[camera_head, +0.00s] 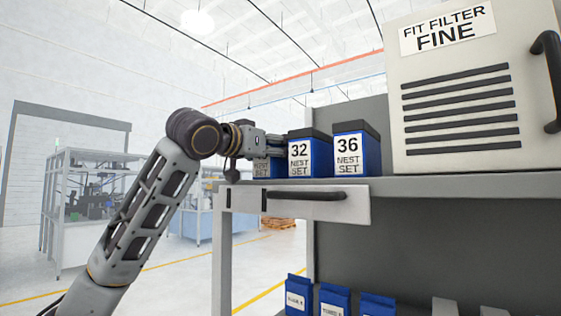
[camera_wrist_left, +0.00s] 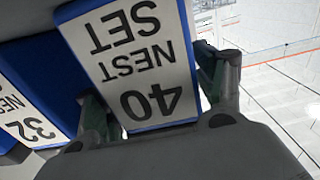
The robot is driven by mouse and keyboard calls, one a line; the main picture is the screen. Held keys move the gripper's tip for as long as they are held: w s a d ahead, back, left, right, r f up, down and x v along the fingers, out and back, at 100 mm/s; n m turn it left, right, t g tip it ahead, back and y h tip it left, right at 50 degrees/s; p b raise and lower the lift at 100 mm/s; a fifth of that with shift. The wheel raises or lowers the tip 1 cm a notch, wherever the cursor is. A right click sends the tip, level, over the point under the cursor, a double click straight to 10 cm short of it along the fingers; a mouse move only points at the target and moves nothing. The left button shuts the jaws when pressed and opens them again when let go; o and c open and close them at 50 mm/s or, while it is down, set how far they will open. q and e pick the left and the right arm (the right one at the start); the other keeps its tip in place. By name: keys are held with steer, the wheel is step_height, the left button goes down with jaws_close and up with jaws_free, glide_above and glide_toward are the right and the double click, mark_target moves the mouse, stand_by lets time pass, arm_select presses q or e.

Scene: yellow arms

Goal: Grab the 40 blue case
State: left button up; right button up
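The blue 40 case, with a white "40 NEST SET" label, fills the middle of the left wrist view (camera_wrist_left: 145,65), upside down there. In the head view it (camera_head: 262,169) stands at the left end of the shelf top, its number hidden behind my left gripper (camera_head: 262,146). In the left wrist view my left gripper (camera_wrist_left: 160,100) has one finger on each side of the case, both close to its sides. I cannot tell whether both fingers press on it. My right gripper is not in view.
The blue 32 case (camera_head: 299,158) stands right beside the 40 case, then the 36 case (camera_head: 347,155). A large filter box (camera_head: 460,90) stands further right on the shelf (camera_head: 420,187). Smaller blue cases (camera_head: 335,300) sit below.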

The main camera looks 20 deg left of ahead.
arm_select(q)
steer(key=c, duration=1)
steer(key=shift+c, duration=0.2)
steer(key=shift+r, duration=0.2)
steer(key=shift+r, duration=4.85)
